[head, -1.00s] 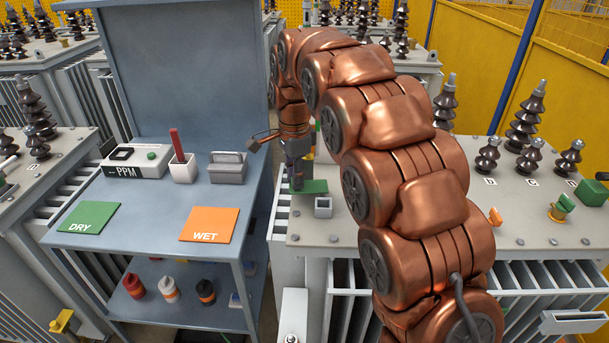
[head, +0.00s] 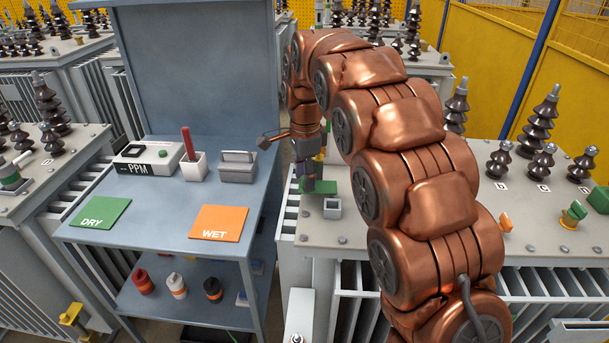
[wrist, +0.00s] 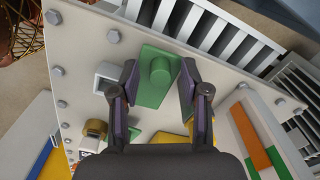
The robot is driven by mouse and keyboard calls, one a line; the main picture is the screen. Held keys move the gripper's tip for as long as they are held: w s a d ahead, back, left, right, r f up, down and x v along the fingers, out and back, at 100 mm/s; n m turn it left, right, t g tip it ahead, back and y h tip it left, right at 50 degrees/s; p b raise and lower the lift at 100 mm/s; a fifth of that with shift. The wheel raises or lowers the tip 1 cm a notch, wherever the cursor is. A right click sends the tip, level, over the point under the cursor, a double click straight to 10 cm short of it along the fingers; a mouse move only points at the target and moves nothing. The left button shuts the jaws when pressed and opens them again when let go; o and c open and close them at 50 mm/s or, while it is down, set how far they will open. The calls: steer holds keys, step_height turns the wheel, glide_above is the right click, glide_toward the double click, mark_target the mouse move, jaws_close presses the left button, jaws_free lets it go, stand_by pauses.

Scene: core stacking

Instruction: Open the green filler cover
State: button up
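The green filler cover (wrist: 147,88) is a flat green plate with a round green knob (wrist: 161,72) on top, on the pale transformer lid. Beside it in the wrist view is a small square white filler neck (wrist: 106,76). In the head view the cover (head: 327,186) lies just behind the square neck (head: 326,208). My gripper (wrist: 159,70) is open, one finger on each side of the knob, with gaps visible. In the head view my gripper (head: 307,185) points down at the cover, partly hiding it. Finger height above the plate is hard to judge.
A blue-grey bench (head: 160,228) at left holds a PPM meter (head: 147,160), a green DRY card (head: 100,212) and an orange WET card (head: 218,222). Insulator bushings (head: 541,165) stand on the lid at right. A brass fitting (wrist: 95,130) sits near my gripper.

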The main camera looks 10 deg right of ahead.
steer(key=shift+r, duration=0.1)
steer(key=shift+r, duration=3.65)
steer(key=s+d+r+n+p, duration=0.2)
steer(key=s+d+n+p, duration=0.1)
steer(key=s, duration=0.6)
steer(key=s+d+r+n+p, duration=0.2)
steer(key=s+d+n, duration=0.15)
steer(key=s, duration=0.55)
steer(key=s+d+f+n+g+p, duration=0.1)
steer(key=s+n, duration=0.3)
steer(key=s, duration=0.7)
steer(key=s+d+f+n+p, duration=0.1)
steer(key=s+f+n+p, duration=0.3)
steer(key=s, duration=0.7)
steer(key=shift+s+f+n+g, duration=0.15)
steer(key=shift+s+n+g, duration=0.25)
steer(key=shift+n, duration=0.15)
